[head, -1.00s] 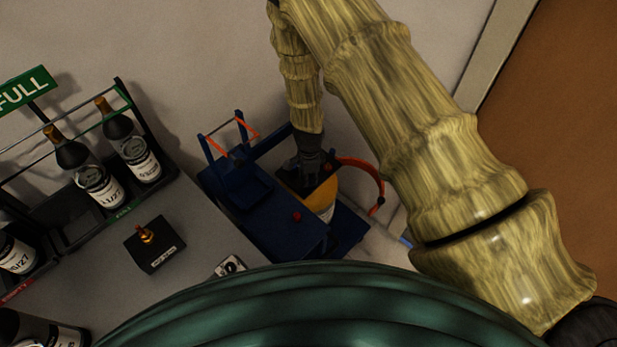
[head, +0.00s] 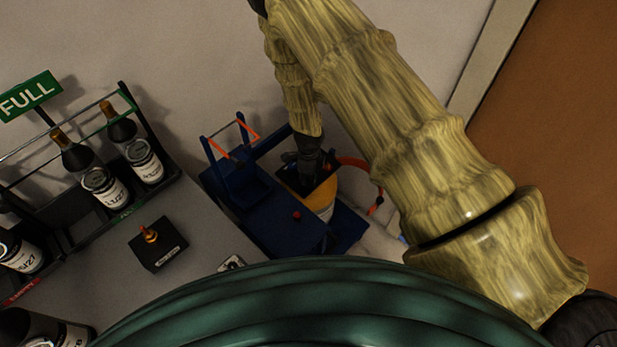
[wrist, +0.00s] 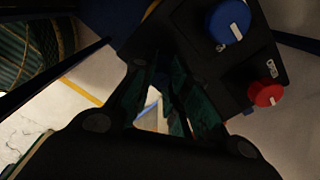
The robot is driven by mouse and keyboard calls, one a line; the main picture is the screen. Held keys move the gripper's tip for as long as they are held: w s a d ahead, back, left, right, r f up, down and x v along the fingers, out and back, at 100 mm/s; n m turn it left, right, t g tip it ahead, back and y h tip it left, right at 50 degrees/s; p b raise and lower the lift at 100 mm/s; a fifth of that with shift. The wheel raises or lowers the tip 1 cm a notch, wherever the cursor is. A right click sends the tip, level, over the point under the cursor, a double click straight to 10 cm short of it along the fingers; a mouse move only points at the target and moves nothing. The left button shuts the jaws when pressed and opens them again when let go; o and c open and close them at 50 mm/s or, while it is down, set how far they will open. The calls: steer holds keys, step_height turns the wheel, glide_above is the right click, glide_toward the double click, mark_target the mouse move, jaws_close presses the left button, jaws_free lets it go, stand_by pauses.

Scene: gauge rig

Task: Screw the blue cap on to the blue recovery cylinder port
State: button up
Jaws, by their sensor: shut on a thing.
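My gripper (wrist: 158,100) is dark, with its fingers drawn close together in the wrist view. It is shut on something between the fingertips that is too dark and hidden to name. In the head view my gripper (head: 318,172) points down over the black top of the recovery cylinder (head: 321,200), which is yellow and stands in the blue rig. In the wrist view a round blue part with a white mark (wrist: 229,22) sits on a dark block, up and right of the fingers. The blue port cannot be made out.
A red knob (wrist: 266,94) sits on the same dark block. The blue rig (head: 262,215) has an upright frame with orange cords, and an orange hose (head: 354,162) curves behind my arm. A black box with a brass fitting (head: 158,244) and a bottle rack (head: 125,205) stand left.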

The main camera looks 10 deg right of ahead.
steer(key=shift+m+p, duration=0.45)
steer(key=shift+m, duration=0.75)
steer(key=o, duration=1.1)
steer(key=shift+r, duration=6)
